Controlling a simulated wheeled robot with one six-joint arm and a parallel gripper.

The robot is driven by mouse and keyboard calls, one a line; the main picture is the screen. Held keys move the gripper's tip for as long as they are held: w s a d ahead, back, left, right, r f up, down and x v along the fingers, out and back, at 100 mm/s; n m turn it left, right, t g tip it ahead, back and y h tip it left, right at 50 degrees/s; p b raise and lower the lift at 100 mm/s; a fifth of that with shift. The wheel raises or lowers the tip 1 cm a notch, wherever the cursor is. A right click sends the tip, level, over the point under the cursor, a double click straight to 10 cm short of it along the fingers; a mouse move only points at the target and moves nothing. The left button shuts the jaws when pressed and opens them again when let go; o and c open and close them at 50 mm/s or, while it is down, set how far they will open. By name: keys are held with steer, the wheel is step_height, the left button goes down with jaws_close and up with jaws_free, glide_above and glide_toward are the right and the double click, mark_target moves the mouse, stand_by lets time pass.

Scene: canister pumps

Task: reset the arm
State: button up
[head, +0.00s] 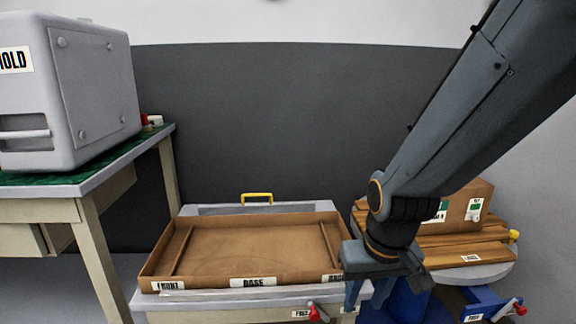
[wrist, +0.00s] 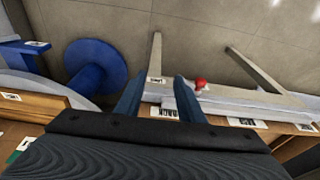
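My arm reaches in from the upper right of the head view and bends down at the wrist. My gripper (head: 358,292) points downward by the front right corner of the cardboard tray (head: 215,280). In the wrist view its two blue-grey fingers stand apart, and my gripper (wrist: 158,88) has nothing between them. The floor and the edge of the light table show past the fingers. In the head view my wrist hides part of the space between the tray and the round table.
The shallow tray lies on a light table with a yellow handle (head: 257,198) behind and a red knob (head: 315,312) in front. A round table (head: 480,277) at right holds wooden boards and a brown box (head: 466,207). A grey machine (head: 75,90) stands on the left bench.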

steer(key=s+a+n+g+y+b, duration=0.15)
steer(key=s+a+n+b, duration=0.4)
steer(key=s+a, duration=0.9)
steer(key=d+r+m+p, duration=0.2)
steer(key=d+r+p, duration=0.4)
steer(key=r+p, duration=0.3)
steer(key=w+d+r+m+h+p, duration=0.1)
steer(key=d+r+m+p, duration=0.1)
steer(key=d+r+p, duration=0.4)
steer(key=d+r+m+h+p, duration=0.1)
steer(key=d+r+m+p, duration=0.1)
steer(key=d+r+p, duration=0.5)
step_height(320, 180, up, 7)
steer(key=g+p, duration=0.1)
steer(key=p, duration=1.3)
steer(key=shift+w+f+m+p, duration=0.2)
steer(key=shift+w+m+p, duration=0.15)
steer(key=shift+p, duration=0.05)
